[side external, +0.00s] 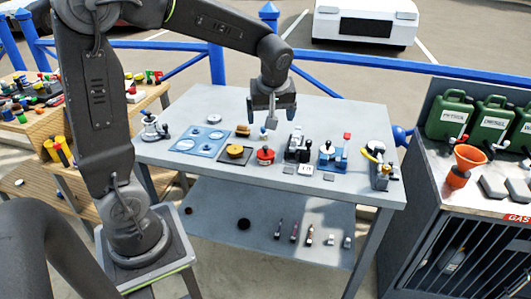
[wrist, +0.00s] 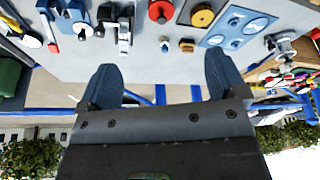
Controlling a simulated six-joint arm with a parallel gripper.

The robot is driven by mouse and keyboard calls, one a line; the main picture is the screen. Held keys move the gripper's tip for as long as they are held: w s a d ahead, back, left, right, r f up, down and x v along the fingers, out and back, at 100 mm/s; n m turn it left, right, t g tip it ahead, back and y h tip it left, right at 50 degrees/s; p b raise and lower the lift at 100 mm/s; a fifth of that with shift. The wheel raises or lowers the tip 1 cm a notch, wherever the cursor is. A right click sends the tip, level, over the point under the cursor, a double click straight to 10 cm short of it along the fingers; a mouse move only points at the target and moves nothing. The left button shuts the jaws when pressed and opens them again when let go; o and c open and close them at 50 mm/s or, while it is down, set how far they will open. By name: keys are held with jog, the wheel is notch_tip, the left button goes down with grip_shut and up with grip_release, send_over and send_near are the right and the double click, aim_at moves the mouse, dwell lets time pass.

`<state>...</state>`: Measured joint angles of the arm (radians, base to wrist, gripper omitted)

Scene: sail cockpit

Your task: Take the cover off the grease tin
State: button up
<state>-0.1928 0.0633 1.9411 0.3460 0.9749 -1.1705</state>
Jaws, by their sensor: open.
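A round golden-yellow lidded thing (side external: 235,151), which looks like the grease tin, sits on a dark square plate (side external: 223,159) near the table's front edge. In the wrist view it is the yellow disc with a dark centre (wrist: 203,15) at the top. Its cover appears to be on; I cannot read any label. My gripper (side external: 271,121) is open and empty above the table, to the right of and behind the tin. In the wrist view its two fingers (wrist: 162,78) are spread wide, with nothing between them.
A red round device (side external: 265,156) stands just right of the tin, and a blue plate with circles (side external: 202,140) lies left. A small brown object (side external: 243,130) is behind it. Black and blue devices (side external: 332,155) stand further right.

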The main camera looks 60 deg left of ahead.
jog(key=w+a+f+n+g, duration=0.1)
jog(key=w+a+f+n, duration=0.3)
jog(key=a+f, duration=0.1)
send_over(265, 146)
jog(key=d, duration=0.2)
jog(key=shift+y, duration=0.3)
notch_tip(265, 146, down, 7)
jog(key=shift+s+f, duration=0.15)
jog(key=shift+x, duration=2.95)
jog(key=shift+d, duration=0.15)
jog(key=c, duration=1)
jog(key=shift+o, duration=0.2)
